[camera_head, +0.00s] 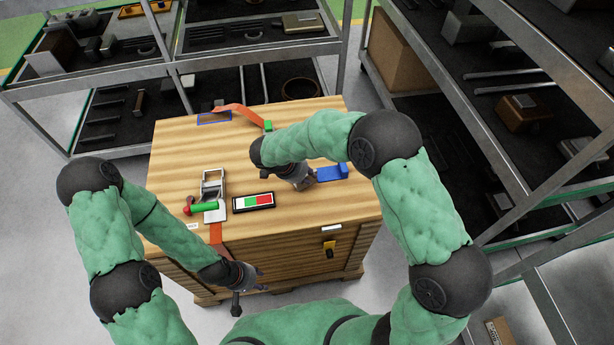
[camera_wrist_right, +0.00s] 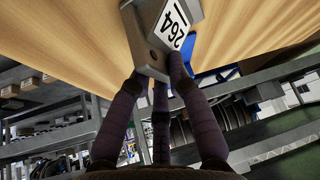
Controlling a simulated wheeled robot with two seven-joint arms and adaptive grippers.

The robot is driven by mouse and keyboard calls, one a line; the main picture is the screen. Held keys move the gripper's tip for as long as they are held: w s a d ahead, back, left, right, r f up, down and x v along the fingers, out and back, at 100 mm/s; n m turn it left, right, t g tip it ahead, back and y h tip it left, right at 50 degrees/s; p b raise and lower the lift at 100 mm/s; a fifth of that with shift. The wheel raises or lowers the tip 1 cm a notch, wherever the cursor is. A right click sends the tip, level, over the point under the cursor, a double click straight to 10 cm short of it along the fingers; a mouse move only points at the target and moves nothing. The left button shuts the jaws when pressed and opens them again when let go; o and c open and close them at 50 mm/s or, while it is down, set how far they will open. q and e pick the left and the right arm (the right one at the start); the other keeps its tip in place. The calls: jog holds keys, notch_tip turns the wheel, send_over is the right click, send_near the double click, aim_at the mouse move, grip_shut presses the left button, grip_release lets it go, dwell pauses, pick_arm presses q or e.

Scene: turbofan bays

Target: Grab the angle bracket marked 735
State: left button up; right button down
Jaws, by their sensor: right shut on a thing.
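In the right wrist view, a grey metal part (camera_wrist_right: 146,42) has a white label that reads 264. It looks like an angle bracket, but its full shape is cut off. My right gripper (camera_wrist_right: 160,78) is shut on it, with dark fingers around its lower end, close above the wooden top. In the head view my right gripper (camera_head: 306,184) is over the right half of the crate, beside a blue block (camera_head: 332,173), and the held part is mostly hidden. No label reading 735 is legible. My left gripper (camera_head: 256,278) is open and empty at the crate's front side.
Loaded shelves (camera_head: 200,50) stand behind and at the right (camera_head: 500,90).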

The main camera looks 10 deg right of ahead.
jog(key=shift+f, duration=0.1)
jog(key=c, duration=1.2)
grip_release()
